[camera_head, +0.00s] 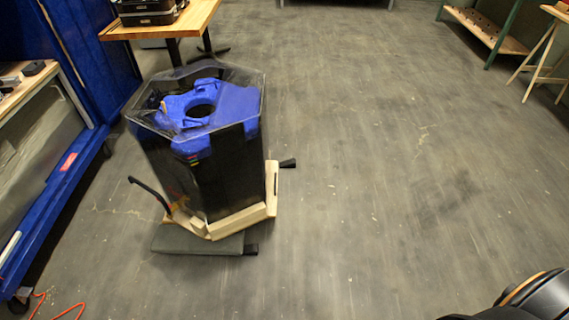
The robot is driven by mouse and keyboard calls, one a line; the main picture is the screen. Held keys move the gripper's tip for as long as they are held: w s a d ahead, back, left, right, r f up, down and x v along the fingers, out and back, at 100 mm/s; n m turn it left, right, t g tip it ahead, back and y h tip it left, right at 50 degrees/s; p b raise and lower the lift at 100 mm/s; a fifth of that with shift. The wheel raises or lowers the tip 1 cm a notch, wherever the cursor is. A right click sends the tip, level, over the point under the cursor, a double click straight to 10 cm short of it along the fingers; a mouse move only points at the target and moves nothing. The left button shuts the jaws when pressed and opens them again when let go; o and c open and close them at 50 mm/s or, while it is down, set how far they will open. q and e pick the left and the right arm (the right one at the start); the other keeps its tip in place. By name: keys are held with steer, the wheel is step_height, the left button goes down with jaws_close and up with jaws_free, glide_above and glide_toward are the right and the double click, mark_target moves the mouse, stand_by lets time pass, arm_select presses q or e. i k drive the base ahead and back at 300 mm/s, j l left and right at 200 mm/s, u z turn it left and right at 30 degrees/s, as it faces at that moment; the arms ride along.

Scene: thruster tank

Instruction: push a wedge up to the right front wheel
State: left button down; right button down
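A clear-walled polygonal tank (165,155) with a blue thruster part (210,105) inside stands on a low wooden dolly (272,185) left of centre. A small dark wedge-like piece (288,163) lies on the floor at the dolly's right side. Another small dark piece (251,249) sits at the front right corner, at the end of a flat grey slab (195,243). I cannot tell whether these pieces are wedges or wheels. The dolly's wheels are not clearly visible. Neither gripper shows; only a dark, orange-edged part of me is at the bottom right.
A blue workbench (75,180) runs along the left. A wooden table (185,22) with black cases (148,10) stands behind the tank. A thin black handle (150,193) sticks out at the dolly's left. An orange cord (60,310) lies bottom left.

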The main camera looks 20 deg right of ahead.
mark_target(290, 162)
steer(key=i+l+u, duration=0.15)
steer(key=u, duration=0.2)
steer(key=l+u, duration=0.35)
steer(key=i+l+u, duration=0.15)
steer(key=u, duration=0.2)
